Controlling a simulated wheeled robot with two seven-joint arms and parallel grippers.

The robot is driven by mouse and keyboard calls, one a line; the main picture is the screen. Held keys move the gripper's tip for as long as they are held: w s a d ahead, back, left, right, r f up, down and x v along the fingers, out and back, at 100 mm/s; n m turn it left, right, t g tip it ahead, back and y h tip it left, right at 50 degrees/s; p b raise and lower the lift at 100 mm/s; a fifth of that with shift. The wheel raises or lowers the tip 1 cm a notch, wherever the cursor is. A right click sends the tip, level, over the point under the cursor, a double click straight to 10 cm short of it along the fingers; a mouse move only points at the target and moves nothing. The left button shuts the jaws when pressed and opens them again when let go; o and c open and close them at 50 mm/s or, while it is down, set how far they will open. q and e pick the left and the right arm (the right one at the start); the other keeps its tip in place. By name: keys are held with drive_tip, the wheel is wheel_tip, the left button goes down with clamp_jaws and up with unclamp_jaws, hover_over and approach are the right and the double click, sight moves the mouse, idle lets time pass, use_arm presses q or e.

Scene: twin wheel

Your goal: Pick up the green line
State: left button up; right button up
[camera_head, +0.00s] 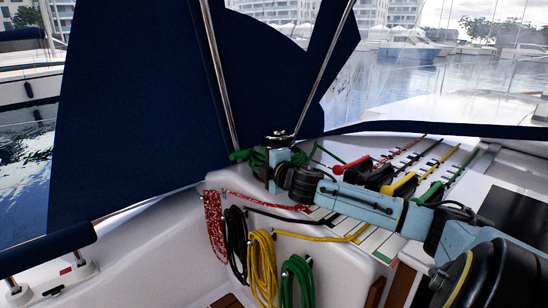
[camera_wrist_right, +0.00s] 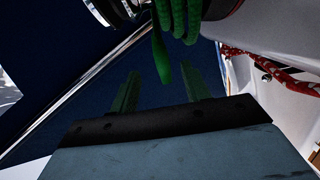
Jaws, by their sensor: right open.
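The green line (camera_wrist_right: 180,18) is wrapped in several turns at the top of the right wrist view, and its loose end hangs down from there. In the head view, green line (camera_head: 257,158) shows around the foot of the winch (camera_head: 279,139), partly hidden by my right arm. My right gripper (camera_wrist_right: 161,72) is open, with its two dark fingers apart. The loose end appears between the fingertips in the picture; I cannot tell whether it touches them. My left gripper is not in view.
Red (camera_head: 214,225), black (camera_head: 236,242), yellow (camera_head: 262,265) and green (camera_head: 298,281) coils hang on the white cockpit wall. Several clutch levers, including a red one (camera_head: 351,165), stand behind my right arm. A dark blue canvas (camera_head: 140,110) fills the left.

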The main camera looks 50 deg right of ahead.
sight(247, 154)
drive_tip(key=x, duration=0.4)
drive_tip(key=shift+w, duration=0.15)
drive_tip(key=shift+w+d+p, duration=0.2)
drive_tip(key=shift+w+p, duration=0.15)
drive_tip(key=shift+w, duration=0.25)
drive_tip(key=shift+x, duration=2.05)
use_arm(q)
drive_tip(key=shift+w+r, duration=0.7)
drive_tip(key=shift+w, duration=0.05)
use_arm(e)
drive_tip(key=shift+f, duration=0.1)
clamp_jaws()
